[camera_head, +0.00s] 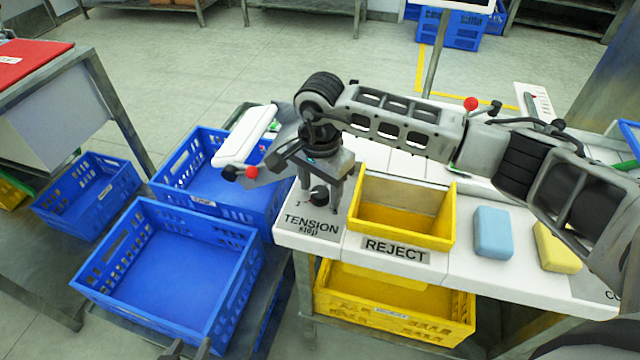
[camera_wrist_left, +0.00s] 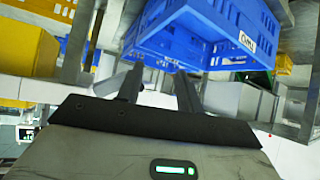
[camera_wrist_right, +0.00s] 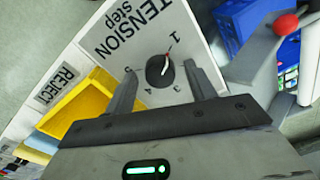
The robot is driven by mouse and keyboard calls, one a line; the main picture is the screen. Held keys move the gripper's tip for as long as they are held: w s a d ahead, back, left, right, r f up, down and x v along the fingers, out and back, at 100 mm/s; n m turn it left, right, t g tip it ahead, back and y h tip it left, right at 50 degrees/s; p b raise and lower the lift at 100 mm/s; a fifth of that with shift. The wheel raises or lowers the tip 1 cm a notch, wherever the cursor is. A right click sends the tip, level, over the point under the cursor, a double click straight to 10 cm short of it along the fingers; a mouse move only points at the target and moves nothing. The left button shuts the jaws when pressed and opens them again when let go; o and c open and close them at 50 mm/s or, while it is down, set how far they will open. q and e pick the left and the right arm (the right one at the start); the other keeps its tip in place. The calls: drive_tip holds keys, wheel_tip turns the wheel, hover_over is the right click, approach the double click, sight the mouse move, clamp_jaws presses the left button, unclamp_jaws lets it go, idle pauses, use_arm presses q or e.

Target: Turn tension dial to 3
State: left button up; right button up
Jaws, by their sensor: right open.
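The tension dial (camera_wrist_right: 158,72) is a round black knob on a white panel labelled "TENSION step". It also shows in the head view (camera_head: 319,196). Its light pointer, with some red, points toward the 1. The 3 lies on the lower right of the knob in the right wrist view; the 2 is not visible. My right gripper (camera_wrist_right: 161,78) is open above the panel, one finger on each side of the dial, with no clear contact. My left gripper (camera_wrist_left: 158,78) is open and empty, low near the blue crates; only a dark bit shows at the head view's bottom edge.
A yellow reject bin (camera_head: 400,212) stands beside the dial panel. A blue block (camera_head: 493,232) and a yellow block (camera_head: 557,247) lie further right. Blue crates (camera_head: 170,275) stand left of the table. A red-tipped lever (camera_wrist_right: 285,25) is near my right gripper.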

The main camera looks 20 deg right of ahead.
drive_tip(key=c, duration=1)
drive_tip(key=shift+o, duration=0.2)
